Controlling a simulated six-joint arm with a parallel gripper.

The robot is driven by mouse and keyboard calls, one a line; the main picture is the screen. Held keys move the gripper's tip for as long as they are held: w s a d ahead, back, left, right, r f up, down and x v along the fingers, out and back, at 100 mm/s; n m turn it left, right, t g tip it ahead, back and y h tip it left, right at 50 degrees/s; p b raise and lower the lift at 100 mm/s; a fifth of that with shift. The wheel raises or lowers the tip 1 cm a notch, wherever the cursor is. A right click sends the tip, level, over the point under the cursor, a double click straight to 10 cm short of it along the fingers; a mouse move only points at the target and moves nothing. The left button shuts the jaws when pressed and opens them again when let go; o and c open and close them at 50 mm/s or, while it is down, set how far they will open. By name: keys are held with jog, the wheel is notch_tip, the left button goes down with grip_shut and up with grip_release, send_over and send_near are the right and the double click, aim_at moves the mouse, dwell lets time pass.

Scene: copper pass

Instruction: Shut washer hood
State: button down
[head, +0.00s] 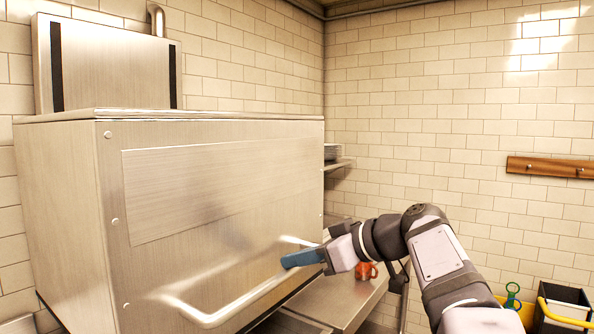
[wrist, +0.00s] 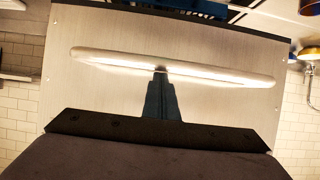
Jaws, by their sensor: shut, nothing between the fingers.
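The washer hood (head: 215,190) is a large brushed steel box at the left of the head view. Its front panel also fills much of the wrist view (wrist: 100,90). A dark gap shows below its lower edge, so it looks raised above the counter. A long pale bar handle (head: 243,303) runs along the low front of the hood; it crosses the wrist view (wrist: 225,77).
A steel counter (head: 335,296) extends right of the hood, with an orange-red mug (head: 366,270) behind my wrist. Plates (head: 332,151) sit on a wall shelf. A yellow bin and a dark crate (head: 565,297) stand at lower right.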

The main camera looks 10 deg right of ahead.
notch_tip(320, 180, down, 17)
jog(key=b, duration=1.5)
jog(key=shift+r, duration=0.2)
jog(key=shift+f, duration=0.1)
notch_tip(320, 180, up, 6)
jog(key=f+p, duration=0.1)
jog(key=p, duration=0.3)
jog(key=v, duration=0.9)
jog(key=shift+r, duration=0.25)
